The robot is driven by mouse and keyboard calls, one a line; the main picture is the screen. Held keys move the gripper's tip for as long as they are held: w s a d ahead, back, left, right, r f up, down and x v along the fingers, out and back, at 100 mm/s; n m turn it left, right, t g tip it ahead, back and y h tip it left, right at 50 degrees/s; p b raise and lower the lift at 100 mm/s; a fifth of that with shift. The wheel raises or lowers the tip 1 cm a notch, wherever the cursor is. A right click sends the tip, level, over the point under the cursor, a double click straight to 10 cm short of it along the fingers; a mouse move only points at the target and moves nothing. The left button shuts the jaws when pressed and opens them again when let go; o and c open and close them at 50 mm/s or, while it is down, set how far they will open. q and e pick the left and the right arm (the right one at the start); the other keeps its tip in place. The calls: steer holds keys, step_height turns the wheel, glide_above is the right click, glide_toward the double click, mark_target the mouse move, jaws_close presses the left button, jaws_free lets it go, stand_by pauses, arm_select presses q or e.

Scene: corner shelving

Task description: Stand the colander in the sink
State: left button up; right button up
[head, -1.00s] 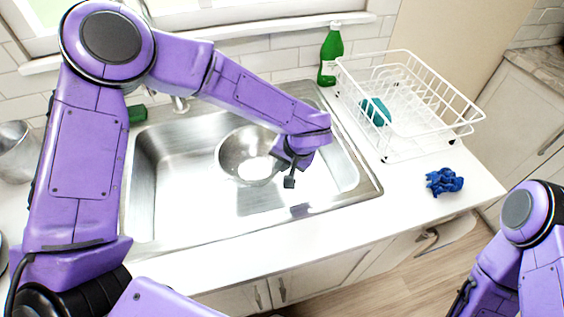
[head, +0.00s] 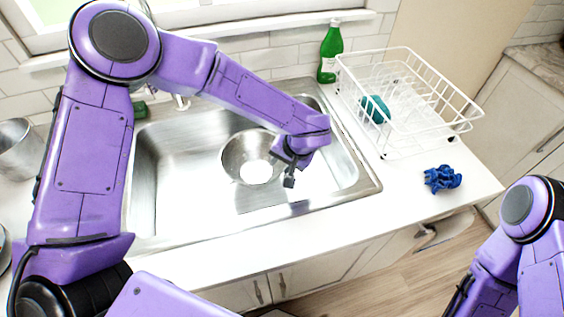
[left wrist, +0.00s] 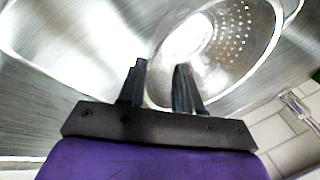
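The metal colander (head: 238,160) is in the sink (head: 145,190), its opening facing up and its pale round base visible inside. My left gripper (head: 289,181) is at the colander's right front side, over the sink. In the left wrist view, the perforated colander (left wrist: 240,45) fills the upper right. The left gripper's fingers (left wrist: 160,75) stand apart at its near rim, with a clear gap between them. Whether they touch the rim is hard to tell. Only part of my right arm shows at lower right; its gripper is out of frame.
A white dish rack (head: 410,105) with a teal item (head: 375,109) stands right of the sink. A green bottle (head: 330,52) is behind it. A metal container (head: 18,150) stands at far left. The faucet (head: 181,102) is behind the sink.

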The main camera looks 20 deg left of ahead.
arm_select(q)
steer(key=v, duration=1.3)
steer(key=shift+a, duration=0.15)
